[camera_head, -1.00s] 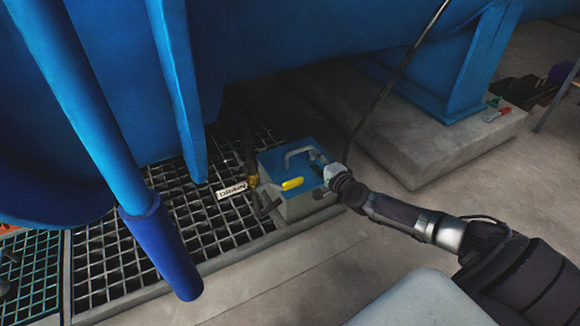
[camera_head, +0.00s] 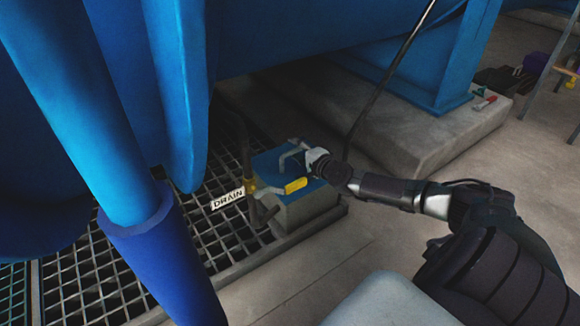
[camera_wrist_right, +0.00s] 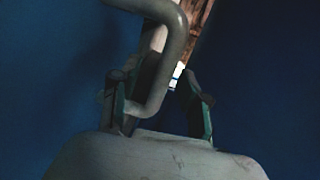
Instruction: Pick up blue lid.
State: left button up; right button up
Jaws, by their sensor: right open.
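The blue lid (camera_head: 268,160) lies on top of a grey concrete box (camera_head: 305,212) beside the floor grating. A bent grey metal handle (camera_head: 287,157) rises from it. My right gripper (camera_head: 303,149) is at the right part of this handle, low over the lid. In the right wrist view, the lid's dark blue surface (camera_wrist_right: 260,80) fills both sides. The handle (camera_wrist_right: 172,62) passes between the open fingers of the right gripper (camera_wrist_right: 158,92); I cannot tell if either finger touches it. The fingertips are partly hidden in the head view. My left gripper is not in view.
A large blue vessel (camera_head: 300,30) overhangs behind. A thin dark cable (camera_head: 385,85) hangs right of the gripper. Bare floor (camera_head: 310,275) lies in front.

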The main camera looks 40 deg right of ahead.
grip_shut()
jog(key=shift+r, duration=0.2)
dwell(0.3)
